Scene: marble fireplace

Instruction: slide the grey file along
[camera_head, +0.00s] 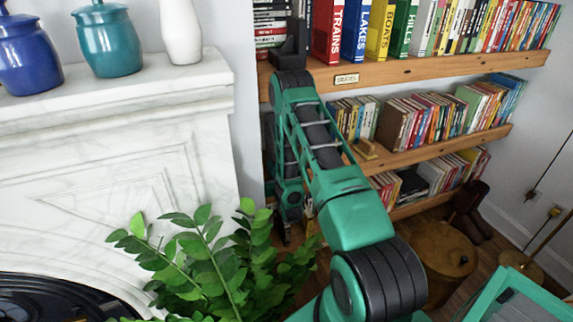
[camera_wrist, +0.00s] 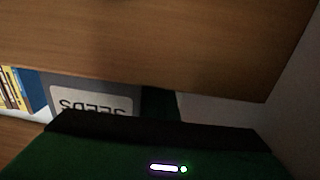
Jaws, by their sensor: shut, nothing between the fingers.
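The grey file (camera_wrist: 92,99) shows in the wrist view, left of the middle, with a pale label reading SEEDS upside down. My gripper (camera_wrist: 155,128) fills the bottom of that view as a dark green body with a black front edge and a small light. It is shut and empty. The file lies just beyond that edge, which hides its far part; I cannot tell whether they touch. In the head view my green arm reaches to the left end of the bookshelf, and I cannot make out the file or the fingertips there.
Books (camera_wrist: 14,88) stand beside the file. A wooden board (camera_wrist: 170,40) spans the wrist view, with a pale wall (camera_wrist: 295,110) at right. The white fireplace (camera_head: 120,150) with jars and a leafy plant (camera_head: 225,265) stand left of my arm; a round wooden stool (camera_head: 440,255) stands right.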

